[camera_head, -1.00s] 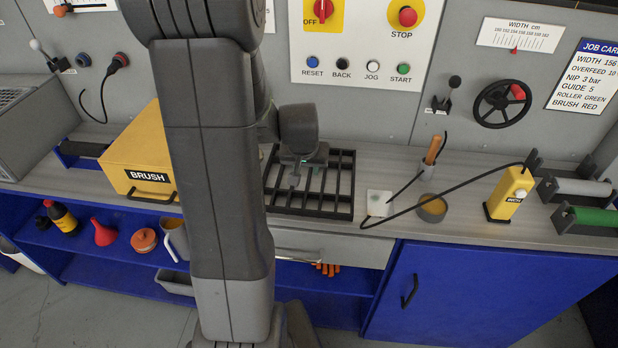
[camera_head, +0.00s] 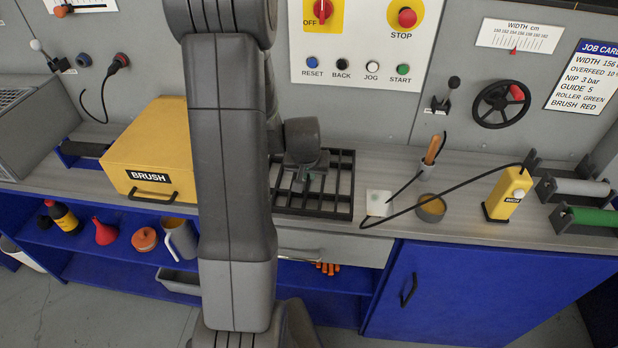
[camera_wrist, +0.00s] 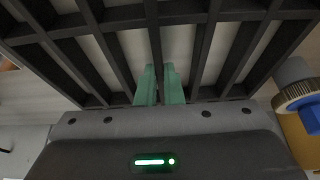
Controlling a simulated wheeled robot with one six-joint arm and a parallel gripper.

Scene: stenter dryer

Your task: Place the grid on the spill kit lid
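The grid (camera_head: 313,212) is a black rectangular frame with several bars, lying flat on the grey counter below the button panel. Its left part is hidden behind my arm. My gripper (camera_head: 302,184) is low over the grid's middle. In the wrist view its two green fingertips (camera_wrist: 160,84) are close together, one on each side of a bar of the grid (camera_wrist: 205,50), and look closed on it. The grid shows no clear lift off the counter. I cannot make out a spill kit or its lid in either view.
A yellow BRUSH box (camera_head: 150,150) stands left of my arm. Right of the grid are a white pad (camera_head: 379,203), a round grey dish (camera_head: 431,208), a black cable and a yellow device (camera_head: 508,193). The button panel (camera_head: 355,45) rises behind. Blue shelves lie below.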

